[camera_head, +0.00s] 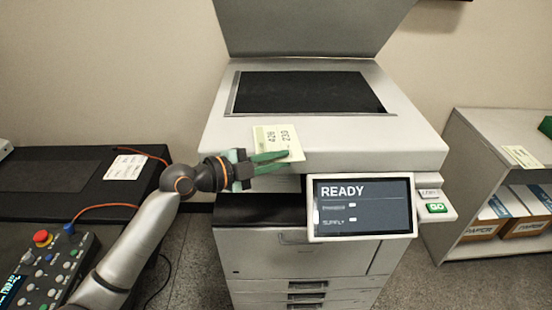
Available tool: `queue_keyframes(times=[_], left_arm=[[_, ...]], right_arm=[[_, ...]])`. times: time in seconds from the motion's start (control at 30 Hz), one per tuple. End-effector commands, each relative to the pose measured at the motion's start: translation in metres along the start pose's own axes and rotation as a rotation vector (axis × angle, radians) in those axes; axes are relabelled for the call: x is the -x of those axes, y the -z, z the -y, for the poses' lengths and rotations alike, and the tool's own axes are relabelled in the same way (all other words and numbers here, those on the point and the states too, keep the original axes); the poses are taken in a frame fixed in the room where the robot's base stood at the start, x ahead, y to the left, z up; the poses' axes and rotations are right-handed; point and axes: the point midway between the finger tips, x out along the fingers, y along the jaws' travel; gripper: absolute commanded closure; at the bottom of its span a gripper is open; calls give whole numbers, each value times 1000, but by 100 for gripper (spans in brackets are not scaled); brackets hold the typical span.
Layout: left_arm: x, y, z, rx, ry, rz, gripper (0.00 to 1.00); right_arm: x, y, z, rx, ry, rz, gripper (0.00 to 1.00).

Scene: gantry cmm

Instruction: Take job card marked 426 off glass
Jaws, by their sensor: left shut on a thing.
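A pale yellow-green job card (278,137), with a number on it that looks like 426, is at the front edge of the copier top. My left gripper (285,157) has green fingers and is shut on the card's near edge. The card is clear of the dark glass (310,92), which looks bare. I cannot tell whether the card touches the copier's front rim or is just above it. My right gripper is not in view.
The copier lid (310,25) stands open. A screen (362,207) reading READY and a green GO button (437,208) are at the front. A black table (60,205) with a card (127,166) and control box (45,270) is left. A shelf (490,130) with another card (522,157) is right.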

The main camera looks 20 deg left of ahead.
Motion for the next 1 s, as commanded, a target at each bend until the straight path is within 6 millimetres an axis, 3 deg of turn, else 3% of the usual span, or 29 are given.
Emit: queue_keyframes(times=[0.07, 0.1, 0.37, 0.73, 1.0], left_arm=[[0, -1, -3, 4, -8, 2, 100], [0, -1, -3, 4, -8, 2, 81], [0, -1, -1, 2, -3, 2, 52], [6, -1, -1, -1, -1, 2, 51], [50, -3, -4, -6, -5, 5, 51]], right_arm=[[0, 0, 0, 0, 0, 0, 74], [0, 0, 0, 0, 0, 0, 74], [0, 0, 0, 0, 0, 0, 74], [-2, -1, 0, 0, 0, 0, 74], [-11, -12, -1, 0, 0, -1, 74]])
